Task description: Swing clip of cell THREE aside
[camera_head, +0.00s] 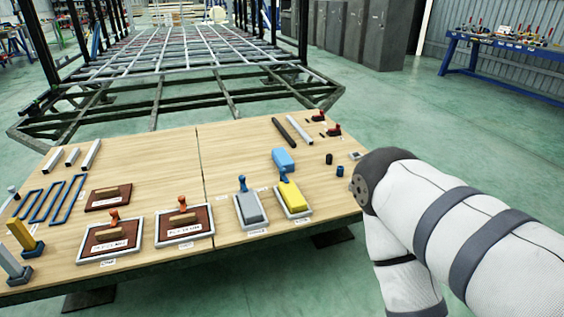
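Framed cells stand in a row along the near side of the wooden table. Two hold dark red-brown plates, each under an orange-handled clip: the left plate (108,238) and the right plate (184,226). To their right, a grey block (249,208) sits in a light frame with a blue-handled clip (242,184) at its far end. A yellow block (292,196) sits in the last frame, with another blue-handled clip (283,174) at its far end. The small labels are too small to read, so I cannot tell which is cell THREE. Neither gripper is in view; my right arm shows at the right.
A loose brown plate (108,197), blue frames (50,199) and upright grey and yellow pieces are on the left of the table (160,160). A blue block (284,159), dark and grey bars and red-handled clips (333,130) lie at the right. The chassis (180,60) stands behind.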

